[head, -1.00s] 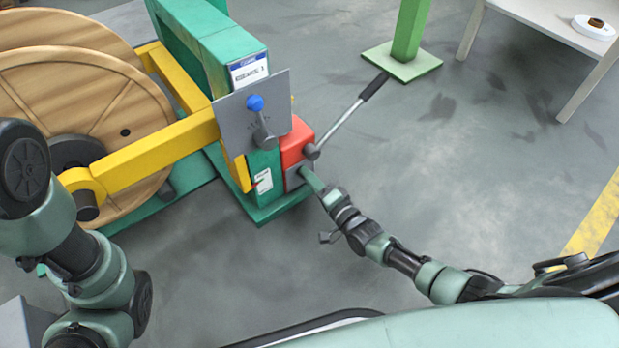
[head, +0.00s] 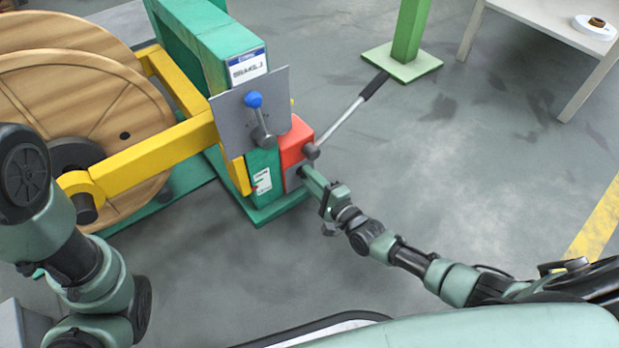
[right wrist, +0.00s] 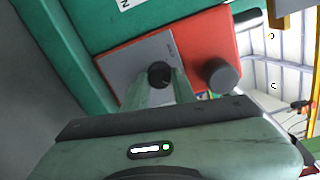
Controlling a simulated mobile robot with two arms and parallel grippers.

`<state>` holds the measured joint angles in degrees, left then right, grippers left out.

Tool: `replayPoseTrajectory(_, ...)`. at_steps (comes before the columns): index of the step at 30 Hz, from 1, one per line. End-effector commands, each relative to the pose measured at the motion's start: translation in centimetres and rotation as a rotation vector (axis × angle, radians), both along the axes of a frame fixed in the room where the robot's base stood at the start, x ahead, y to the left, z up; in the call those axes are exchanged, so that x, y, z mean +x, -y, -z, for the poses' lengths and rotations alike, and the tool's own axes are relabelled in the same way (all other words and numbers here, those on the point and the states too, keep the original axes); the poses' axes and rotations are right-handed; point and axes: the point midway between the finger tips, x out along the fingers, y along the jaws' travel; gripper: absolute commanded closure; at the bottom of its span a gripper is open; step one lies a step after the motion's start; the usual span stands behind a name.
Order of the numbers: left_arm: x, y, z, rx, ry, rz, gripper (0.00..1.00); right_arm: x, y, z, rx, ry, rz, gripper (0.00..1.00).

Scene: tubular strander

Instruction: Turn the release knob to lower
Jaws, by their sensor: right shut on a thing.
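The release knob (right wrist: 159,75) is a small dark round knob on a grey plate of the red pump block (right wrist: 200,50). In the right wrist view my right gripper (right wrist: 162,82) has its two pale green fingers on either side of the knob, shut on it. In the head view the red block (head: 296,143) stands at the foot of the green frame, and my right gripper (head: 304,173) meets its lower face; the knob is hidden there by the fingers. My left arm shows at the left edge, but its gripper does not show.
A pump lever (head: 340,124) with a black grip slants up right from the block. A grey panel (head: 235,122) carries a blue-tipped lever (head: 256,112). A wooden reel (head: 95,110) sits in a yellow fork (head: 150,150). Floor right of the block is clear.

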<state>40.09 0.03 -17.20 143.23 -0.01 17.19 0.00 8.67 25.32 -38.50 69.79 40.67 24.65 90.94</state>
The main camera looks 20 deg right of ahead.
Motion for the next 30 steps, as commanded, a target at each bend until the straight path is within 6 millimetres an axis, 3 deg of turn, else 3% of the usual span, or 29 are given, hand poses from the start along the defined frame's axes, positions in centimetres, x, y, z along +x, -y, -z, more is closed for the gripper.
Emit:
replayPoseTrajectory(8, 0.0, 0.0, 0.0, 0.000, 0.000, 0.000, 0.64, -0.1, 0.0, 0.1, 0.002, -0.004, 0.000, 1.00)
replayPoseTrajectory(9, 0.0, 0.0, 0.0, 0.000, 0.000, 0.000, 0.64, -0.1, 0.0, 0.1, 0.002, -0.004, 0.000, 0.71)
replayPoseTrajectory(11, 0.0, 0.0, 0.0, 0.000, 0.000, 0.000, 0.64, -0.1, 0.0, 0.1, 0.002, -0.004, 0.000, 0.54)
replayPoseTrajectory(12, 0.0, 0.0, 0.0, 0.000, 0.000, 0.000, 0.64, -0.1, 0.0, 0.1, 0.002, -0.004, 0.000, 0.52)
replayPoseTrajectory(22, 0.0, 0.0, -0.3, 0.000, 0.000, 0.000, 0.64, -0.3, 0.1, 0.0, 0.000, -0.002, 0.001, 0.52)
replayPoseTrajectory(30, 0.0, 0.0, -2.7, 0.000, 0.000, 0.000, 0.64, -4.2, 1.5, -0.4, -0.001, -0.006, 0.000, 0.52)
